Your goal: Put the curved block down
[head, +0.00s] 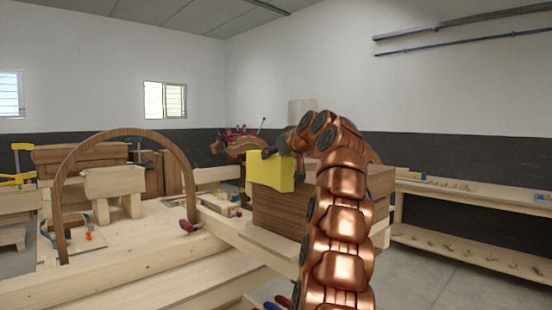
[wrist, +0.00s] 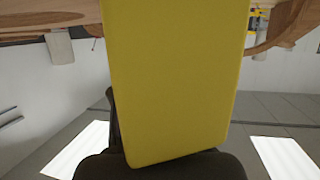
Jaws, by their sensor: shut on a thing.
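In the wrist view the yellow block (wrist: 172,80) fills the middle. The dark gripper (wrist: 160,160) shows below it, and the block hides most of the fingers. In the head view the block overlaps the left part of a brown wooden block; I cannot tell whether they touch.
The large brown wooden block (head: 285,213) stands on the pale workbench (head: 160,275). A thin wooden arch (head: 125,133) stands at left, near a small pale stool-like form (head: 113,182). A red-handled tool (head: 190,226) lies near the bench edge. A shelf bench (head: 470,190) runs along the right wall.

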